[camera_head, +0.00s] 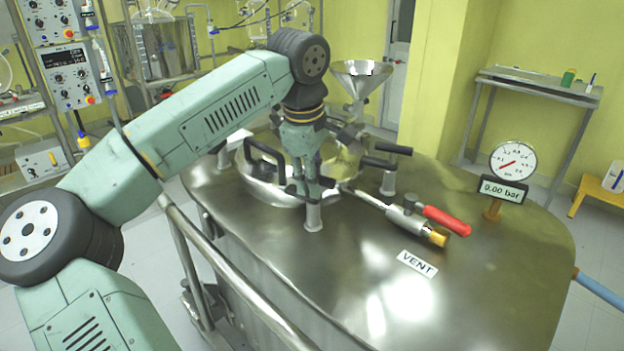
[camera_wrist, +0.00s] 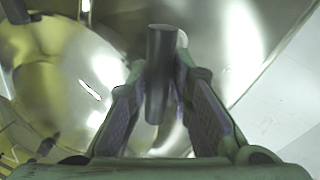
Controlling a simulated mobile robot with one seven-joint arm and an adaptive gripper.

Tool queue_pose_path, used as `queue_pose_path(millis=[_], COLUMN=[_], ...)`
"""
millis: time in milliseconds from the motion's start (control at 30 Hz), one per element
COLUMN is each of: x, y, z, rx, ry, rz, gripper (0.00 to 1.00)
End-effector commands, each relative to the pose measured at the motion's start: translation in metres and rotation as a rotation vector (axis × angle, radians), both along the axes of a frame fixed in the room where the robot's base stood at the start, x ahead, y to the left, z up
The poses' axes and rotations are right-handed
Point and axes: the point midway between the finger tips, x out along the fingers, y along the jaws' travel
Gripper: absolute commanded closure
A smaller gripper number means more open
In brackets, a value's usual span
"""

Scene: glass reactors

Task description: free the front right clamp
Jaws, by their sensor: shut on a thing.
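My gripper (camera_head: 312,192) points down over the near edge of the round lid (camera_head: 270,190) on the steel reactor. It is shut on the dark clamp handle (camera_wrist: 158,75), which lies between both fingers in the wrist view. In the head view my fingers mostly hide this handle; the clamp's short metal post (camera_head: 313,217) shows right below them. Another clamp (camera_head: 388,178) stands to the right at the lid's edge, its black handle sticking out to the right. I cannot tell whether the held clamp still presses on the lid.
A vent valve with a red lever (camera_head: 447,220) lies right of the lid, near a VENT label (camera_head: 417,263). A pressure gauge (camera_head: 513,160) stands farther right; its display reads 0.00 bar. A black lid handle (camera_head: 265,155) and a metal funnel (camera_head: 360,80) rise close by.

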Motion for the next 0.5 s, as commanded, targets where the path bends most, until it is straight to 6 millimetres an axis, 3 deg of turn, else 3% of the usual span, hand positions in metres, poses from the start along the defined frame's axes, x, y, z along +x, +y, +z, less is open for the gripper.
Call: queue_pose_path(millis=[500], x=[-0.0008], y=[0.0011], z=[-0.0014], rx=[0.003], ry=[0.001], rz=[0.195], gripper=[1.00])
